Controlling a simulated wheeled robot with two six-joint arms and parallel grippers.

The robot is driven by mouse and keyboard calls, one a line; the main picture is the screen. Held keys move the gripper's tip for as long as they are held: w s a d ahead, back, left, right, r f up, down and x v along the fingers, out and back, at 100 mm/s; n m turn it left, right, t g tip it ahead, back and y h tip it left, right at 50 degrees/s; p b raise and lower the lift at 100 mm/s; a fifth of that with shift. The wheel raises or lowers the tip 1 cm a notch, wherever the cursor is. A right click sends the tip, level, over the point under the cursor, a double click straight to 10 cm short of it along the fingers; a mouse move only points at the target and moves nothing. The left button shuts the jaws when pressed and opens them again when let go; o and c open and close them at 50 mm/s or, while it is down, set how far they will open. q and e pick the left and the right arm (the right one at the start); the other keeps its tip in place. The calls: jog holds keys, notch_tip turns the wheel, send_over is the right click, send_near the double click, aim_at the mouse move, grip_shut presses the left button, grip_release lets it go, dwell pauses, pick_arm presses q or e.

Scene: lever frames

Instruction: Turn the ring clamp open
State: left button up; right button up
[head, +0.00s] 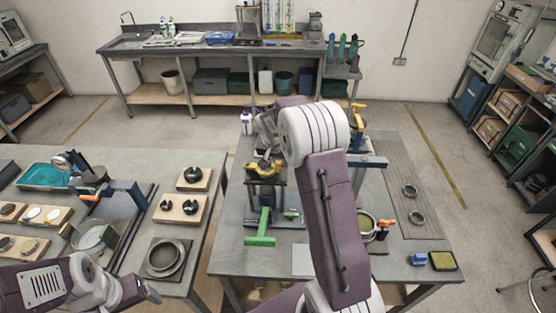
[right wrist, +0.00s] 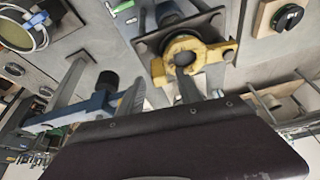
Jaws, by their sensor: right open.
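The ring clamp (head: 263,168) is a yellow ring with a short lug, set on a dark square plate of a stand on the right-hand table. In the right wrist view the yellow ring clamp (right wrist: 188,58) sits around a dark round part, with its lug pointing right. My right gripper (head: 266,138) is open and close above the clamp; the arm partly covers it in the head view. I see no contact with the clamp. My left gripper (head: 142,291) is low at the left, over the left table's front; its fingers are too small to read.
A green T-shaped handle (head: 262,230) is in front of the stand. A blue arm (head: 368,161) stands right of it and shows in the wrist view (right wrist: 75,113). Boards with black knobs (head: 192,178) lie on the left table. The ribbed mat (head: 400,165) is mostly clear.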

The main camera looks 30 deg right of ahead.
grip_shut()
dwell(1.3)
